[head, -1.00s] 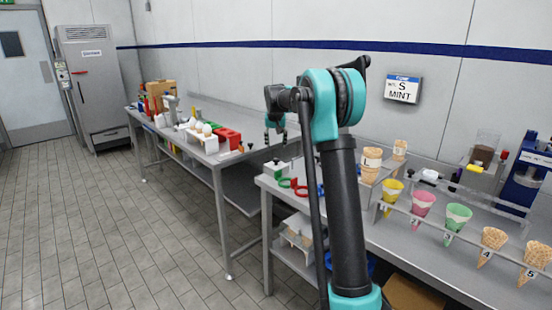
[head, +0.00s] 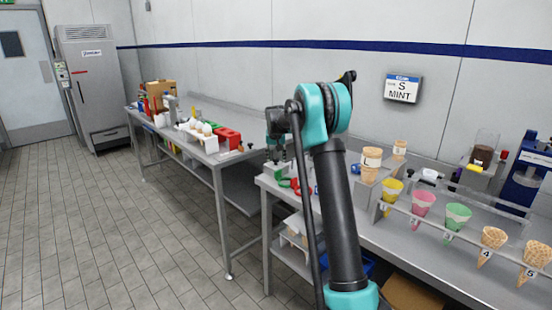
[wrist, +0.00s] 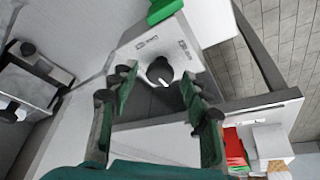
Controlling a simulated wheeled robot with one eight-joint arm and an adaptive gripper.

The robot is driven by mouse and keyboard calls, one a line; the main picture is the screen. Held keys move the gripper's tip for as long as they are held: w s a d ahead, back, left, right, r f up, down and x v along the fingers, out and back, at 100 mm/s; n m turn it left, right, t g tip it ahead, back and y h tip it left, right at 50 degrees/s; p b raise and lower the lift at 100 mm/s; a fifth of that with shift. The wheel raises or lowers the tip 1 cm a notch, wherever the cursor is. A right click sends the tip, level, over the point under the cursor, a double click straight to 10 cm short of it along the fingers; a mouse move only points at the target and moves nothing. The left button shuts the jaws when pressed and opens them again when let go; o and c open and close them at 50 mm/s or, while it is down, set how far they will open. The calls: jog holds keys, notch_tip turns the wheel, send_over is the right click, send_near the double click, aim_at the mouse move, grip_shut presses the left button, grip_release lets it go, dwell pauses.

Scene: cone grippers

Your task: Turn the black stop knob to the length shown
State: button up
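The black stop knob (wrist: 159,71), with a pale pointer mark, sits on a light box (wrist: 148,45) in the wrist view. Two small labels are printed on the box, too blurred to read surely. My gripper (wrist: 158,77) is open, its green-grey fingers on either side of the knob in the picture. I cannot tell whether they touch it. In the head view my gripper (head: 274,150) is low over the left end of the near bench, partly behind my arm, and the knob is hidden. A wall sign (head: 402,88) reads "S" and "MINT".
A green part (wrist: 164,9) is at the box's far end. The near bench (head: 405,238) carries a rack of several numbered cones (head: 458,214) and cone stacks (head: 371,163). A gap separates the benches.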

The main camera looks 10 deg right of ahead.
grip_shut()
jog(key=n, duration=0.1)
jog(key=n+y, duration=0.1)
jog(key=n, duration=0.2)
jog(key=shift+d+n+y, duration=0.25)
jog(key=shift+n+y, duration=0.15)
jog(key=n, duration=0.2)
jog(key=n+y, duration=0.1)
jog(key=n, duration=0.1)
jog(key=shift+w+d+n+g+y, duration=0.15)
jog(key=shift+n+g+y, duration=0.15)
jog(key=shift+g, duration=0.1)
jog(key=n+g+y, duration=0.1)
jog(key=n, duration=0.3)
jog(key=shift+w+d+n, duration=0.1)
jog(key=shift+n, duration=0.2)
jog(key=shift+w+n+g+y, duration=0.15)
jog(key=shift+n+g, duration=0.35)
jog(key=shift+n, duration=0.5)
jog(key=shift+n+g+y, duration=0.15)
jog(key=shift+n+g, duration=0.35)
jog(key=shift+n, duration=0.5)
